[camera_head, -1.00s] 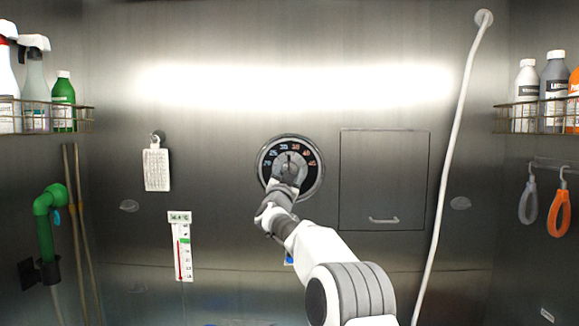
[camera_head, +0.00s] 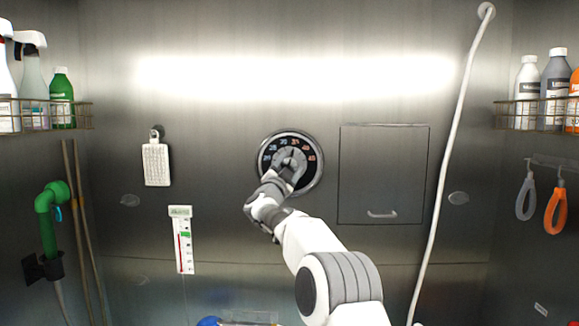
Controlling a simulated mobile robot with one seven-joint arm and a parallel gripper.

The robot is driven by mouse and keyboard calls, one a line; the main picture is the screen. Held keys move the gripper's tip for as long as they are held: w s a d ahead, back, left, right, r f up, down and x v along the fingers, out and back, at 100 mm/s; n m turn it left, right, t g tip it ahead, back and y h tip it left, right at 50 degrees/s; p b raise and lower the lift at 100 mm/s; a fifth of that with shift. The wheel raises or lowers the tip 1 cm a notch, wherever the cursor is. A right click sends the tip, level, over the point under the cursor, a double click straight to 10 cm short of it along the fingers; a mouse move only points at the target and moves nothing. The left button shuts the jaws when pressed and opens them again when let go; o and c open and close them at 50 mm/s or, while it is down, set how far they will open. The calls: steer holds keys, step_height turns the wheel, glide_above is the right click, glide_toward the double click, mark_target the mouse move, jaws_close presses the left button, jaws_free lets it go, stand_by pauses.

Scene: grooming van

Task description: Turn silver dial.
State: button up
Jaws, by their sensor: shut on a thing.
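The silver dial (camera_head: 292,155) sits in the middle of the metal back wall, inside a round black scale with numbers and a silver rim. Its pointer mark points up and slightly right. My gripper (camera_head: 285,170) is at the dial's lower part and is shut on it. My wrist and fingers hide the lower left of the dial and scale. The fingertips themselves are small and hard to make out.
A flat panel with a handle (camera_head: 382,214) is right of the dial. A white brush (camera_head: 156,163) and a thermometer (camera_head: 183,240) hang to the left. A white hose (camera_head: 448,170) runs down the right. Bottle racks (camera_head: 62,116) flank both sides.

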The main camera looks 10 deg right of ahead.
steer(key=o, duration=1.4)
steer(key=shift+s+f, duration=0.1)
steer(key=b+v, duration=0.5)
steer(key=v, duration=1.2)
steer(key=shift+s+b, duration=0.1)
steer(key=shift+b, duration=0.25)
